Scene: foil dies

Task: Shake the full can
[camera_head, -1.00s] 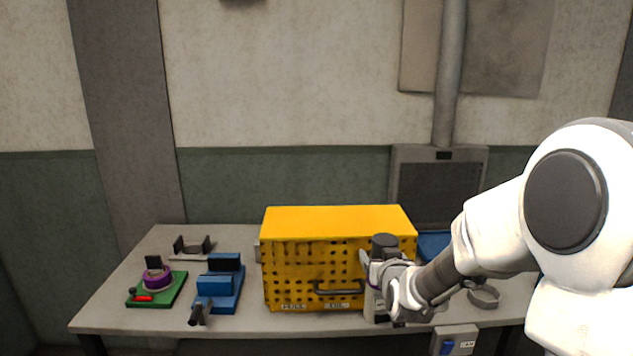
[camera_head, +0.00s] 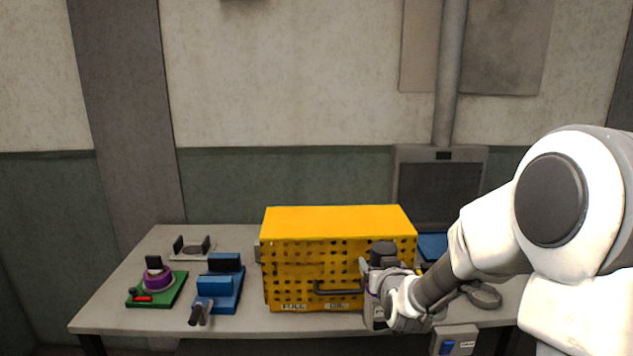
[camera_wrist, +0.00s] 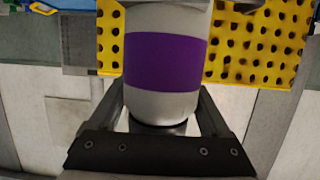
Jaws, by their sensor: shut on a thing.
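A silver can with a purple band (camera_wrist: 165,62) fills the middle of the wrist view, between the two fingers of my gripper (camera_wrist: 165,118). My gripper is shut on the can. In the head view my gripper (camera_head: 372,283) is at the right front corner of the yellow perforated box, near the table's front edge. There the can is mostly hidden by my gripper and wrist, so its contact with the table cannot be told. A dark part shows just above the gripper.
The yellow perforated box (camera_head: 338,221) with a front handle stands on the grey table (camera_head: 140,318). To its left are a blue fixture (camera_head: 217,285) and a green base (camera_head: 172,292) with a purple ring. A grey ring (camera_head: 483,295) lies at right.

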